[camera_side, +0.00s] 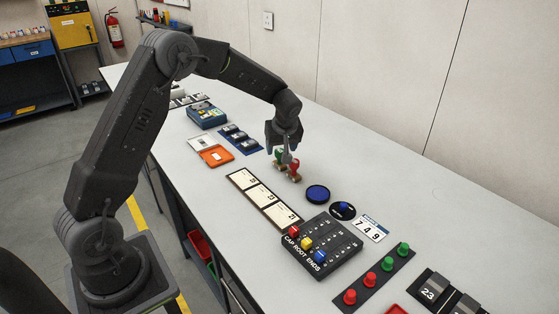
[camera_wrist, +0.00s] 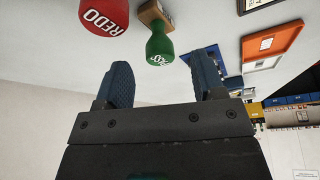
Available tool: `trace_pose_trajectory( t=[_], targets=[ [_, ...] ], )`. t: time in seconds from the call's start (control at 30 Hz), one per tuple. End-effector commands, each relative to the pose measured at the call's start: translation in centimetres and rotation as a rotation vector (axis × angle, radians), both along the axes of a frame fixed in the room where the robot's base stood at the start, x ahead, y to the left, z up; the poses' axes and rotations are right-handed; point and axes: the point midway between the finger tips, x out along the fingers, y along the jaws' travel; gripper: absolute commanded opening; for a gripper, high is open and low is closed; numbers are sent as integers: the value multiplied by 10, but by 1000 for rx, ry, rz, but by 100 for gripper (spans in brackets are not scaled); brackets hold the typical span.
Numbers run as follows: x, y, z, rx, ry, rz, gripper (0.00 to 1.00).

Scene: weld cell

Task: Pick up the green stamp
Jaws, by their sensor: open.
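The green stamp (camera_wrist: 159,47) has a green handle with white lettering on top and a wooden base. It is in the upper middle of the wrist view, beyond and between my two blue fingertips. In the side view the green stamp (camera_side: 278,154) stands on the table, partly hidden by my gripper (camera_side: 281,144). My gripper (camera_wrist: 163,75) is open, with nothing between its fingers, close above the stamps. A red stamp (camera_wrist: 102,14) marked REDO stands beside the green one, and its handle (camera_side: 295,164) shows to the right in the side view.
A round blue pad (camera_side: 317,194) lies to the right of the stamps. Three cards (camera_side: 264,199) lie in front on a brown strip. An orange tray (camera_side: 216,156) and a blue rack (camera_side: 240,139) are to the left. The table behind the stamps is clear up to the wall.

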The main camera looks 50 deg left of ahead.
Motion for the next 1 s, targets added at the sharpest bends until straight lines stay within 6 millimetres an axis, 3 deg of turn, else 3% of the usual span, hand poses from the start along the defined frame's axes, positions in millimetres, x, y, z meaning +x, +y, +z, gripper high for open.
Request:
trace_pose_trajectory(
  t=[0.17, 0.5, 0.8, 1.0],
  targets=[
    [2, 4, -10, 0, 0, 0, 63],
    [9, 22, -50, -2, 1, -1, 63],
    [10, 24, -54, -1, 0, -1, 63],
    [10, 24, -54, -1, 0, -1, 44]
  ],
)
